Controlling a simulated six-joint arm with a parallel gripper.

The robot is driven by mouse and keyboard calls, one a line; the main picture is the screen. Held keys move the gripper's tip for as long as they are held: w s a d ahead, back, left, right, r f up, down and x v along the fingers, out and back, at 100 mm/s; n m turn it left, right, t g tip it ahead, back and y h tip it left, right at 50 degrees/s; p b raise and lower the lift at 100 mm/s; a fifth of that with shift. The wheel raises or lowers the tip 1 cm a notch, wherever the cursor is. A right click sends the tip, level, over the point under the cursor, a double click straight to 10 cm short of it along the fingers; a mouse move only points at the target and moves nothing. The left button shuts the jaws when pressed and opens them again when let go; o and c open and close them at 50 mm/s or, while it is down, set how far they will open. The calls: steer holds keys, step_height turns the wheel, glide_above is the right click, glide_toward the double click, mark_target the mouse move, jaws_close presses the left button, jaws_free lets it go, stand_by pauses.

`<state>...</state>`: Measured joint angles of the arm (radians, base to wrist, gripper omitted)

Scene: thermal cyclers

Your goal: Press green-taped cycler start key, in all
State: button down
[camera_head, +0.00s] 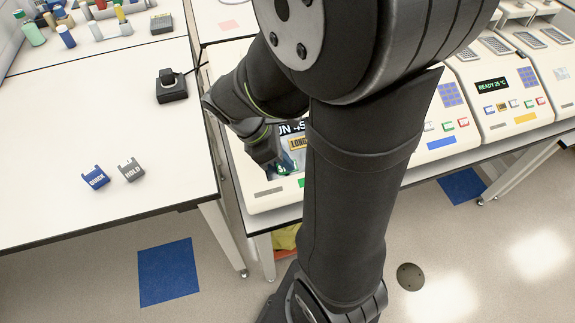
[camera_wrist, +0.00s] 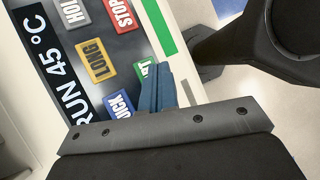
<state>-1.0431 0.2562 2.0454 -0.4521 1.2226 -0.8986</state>
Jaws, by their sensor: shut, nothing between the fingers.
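The green-taped cycler (camera_head: 262,195) stands mostly behind my arm in the head view. Its green tape strip (camera_wrist: 160,27) lies along the panel edge in the wrist view. Its display (camera_wrist: 62,75) reads RUN 45 °C. A green key (camera_wrist: 146,69) with white lettering is partly covered by my gripper (camera_wrist: 155,72); its full label is hidden. My gripper is shut and empty, its blue-grey fingertips at or just over the green key. I cannot tell whether they touch it. Around it are the yellow LONG key (camera_wrist: 96,61), red STOP key (camera_wrist: 121,14) and blue QUICK key (camera_wrist: 118,104).
A grey HOLD key (camera_wrist: 75,12) is partly in the wrist view. Other cyclers stand to the right, one with yellow tape (camera_head: 525,118) reading READY, one with blue tape (camera_head: 441,143). Loose QUICK (camera_head: 95,178) and HOLD (camera_head: 131,170) pieces lie on the left table.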

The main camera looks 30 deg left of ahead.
steer(key=shift+s+d+r, duration=0.25)
steer(key=shift+r, duration=0.5)
steer(key=shift+s+d+r, duration=0.25)
steer(key=shift+r, duration=0.5)
steer(key=shift+s+d+r, duration=0.25)
steer(key=shift+r, duration=0.5)
steer(key=r, duration=0.2)
steer(key=s+d+r, duration=0.1)
steer(key=shift+r, duration=0.25)
steer(key=shift+f, duration=0.1)
